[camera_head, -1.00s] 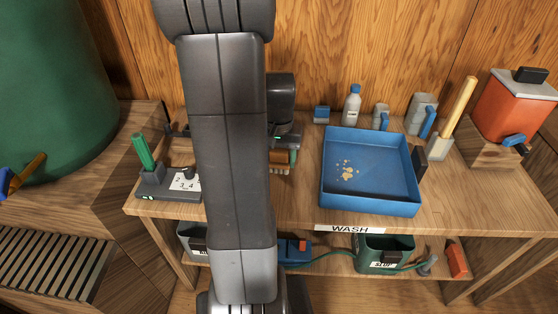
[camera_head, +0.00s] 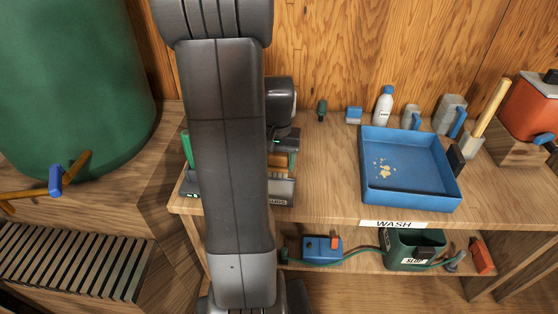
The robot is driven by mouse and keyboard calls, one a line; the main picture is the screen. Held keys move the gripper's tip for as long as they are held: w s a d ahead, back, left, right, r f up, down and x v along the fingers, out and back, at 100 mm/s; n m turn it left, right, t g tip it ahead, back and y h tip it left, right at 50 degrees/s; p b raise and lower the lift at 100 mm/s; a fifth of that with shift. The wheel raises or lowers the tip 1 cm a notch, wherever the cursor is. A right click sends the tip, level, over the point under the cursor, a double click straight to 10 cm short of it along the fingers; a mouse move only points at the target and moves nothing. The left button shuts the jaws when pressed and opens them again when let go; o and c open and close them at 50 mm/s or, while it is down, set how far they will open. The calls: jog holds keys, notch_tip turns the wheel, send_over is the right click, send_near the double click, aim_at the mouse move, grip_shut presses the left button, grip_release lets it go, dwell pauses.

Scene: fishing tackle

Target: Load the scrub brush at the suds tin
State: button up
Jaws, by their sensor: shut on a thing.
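My gripper (camera_head: 284,143) is just right of my dark arm link, which hides much of it. The suds tin (camera_head: 282,193), a grey box whose label is partly covered by my arm, stands on the bench right below the brush. The brush's lower side is close to the tin's top; I cannot tell whether it is inside or only above. The tin's left part is hidden.
A blue wash tray (camera_head: 410,200) with tan crumbs stands to the right. A white bottle (camera_head: 383,106) and small blue and grey items stand along the back. A green slop bin (camera_head: 403,250) is on the lower shelf. The bench between tin and tray is clear.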

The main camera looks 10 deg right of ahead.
jog(key=shift+a+f, duration=0.15)
jog(key=shift+f, duration=0.05)
jog(key=shift+d+f+b, duration=0.25)
jog(key=shift+f+b, duration=2.15)
jog(key=shift+f, duration=0.45)
jog(key=shift+f+b, duration=0.35)
jog(key=shift+f, duration=0.2)
jog(key=shift+r, duration=0.1)
notch_tip(320, 180, up, 7)
jog(key=p, duration=0.6)
dwell(0.5)
